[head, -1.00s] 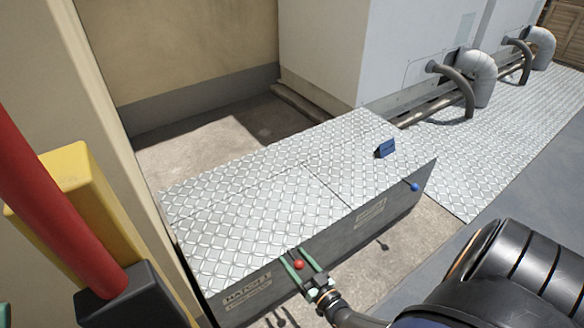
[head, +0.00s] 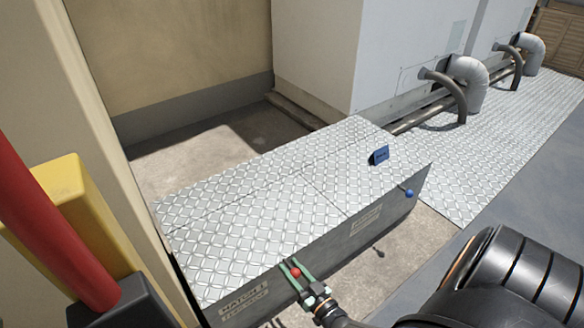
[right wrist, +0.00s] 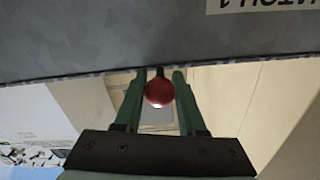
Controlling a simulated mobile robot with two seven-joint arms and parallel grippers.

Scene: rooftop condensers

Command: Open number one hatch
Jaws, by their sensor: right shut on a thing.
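The number one hatch is the left tread-plate lid (head: 225,220) on a low metal box. Its grey front face carries a "HATCH 1" label (head: 243,287), which shows upside down in the right wrist view (right wrist: 262,4). A red ball knob (head: 295,272) sticks out from the front edge beside the label. My right gripper (head: 291,269) is shut on this knob, with its green fingers on either side of the ball (right wrist: 159,92). The lid looks flat and level with the lid beside it. My left gripper is not in view.
The right lid (head: 345,165) has a blue block (head: 379,155) on top and a blue ball knob (head: 409,193) at its front edge. A yellow and black post with a red pipe (head: 45,225) stands close at left. Pipes (head: 465,85) run behind at right.

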